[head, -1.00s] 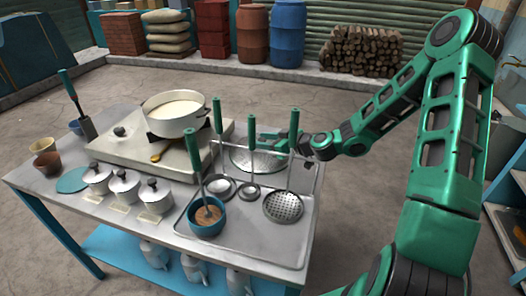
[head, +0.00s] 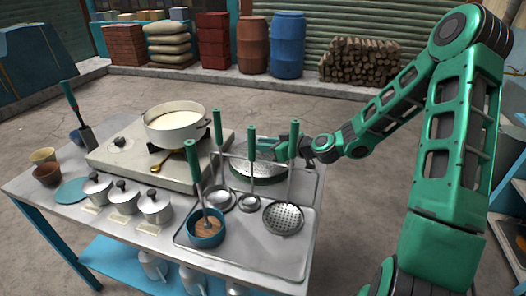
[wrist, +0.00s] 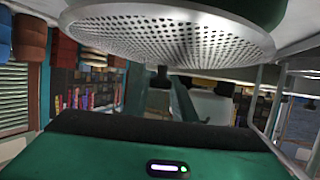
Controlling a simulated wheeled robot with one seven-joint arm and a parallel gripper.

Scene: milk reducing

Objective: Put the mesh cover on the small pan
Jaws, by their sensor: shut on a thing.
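The mesh cover (head: 250,173) is a round perforated metal disc at the right end of the table, behind the hanging utensils. In the wrist view its perforated underside (wrist: 165,35) fills the top. My gripper (head: 278,150) is shut on the cover at its far right side and seems to hold it slightly above the tray; the fingertips are partly hidden. A white pan (head: 175,132) with milk in it stands on the stove, left of my gripper and apart from the cover. I cannot tell whether another pan is present.
A rack with green-handled ladles and strainers (head: 283,217) stands in front of the cover. A blue cup (head: 206,235) hangs or stands there too. The stove (head: 125,160) is to the left, with lidded pots (head: 155,207) before it.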

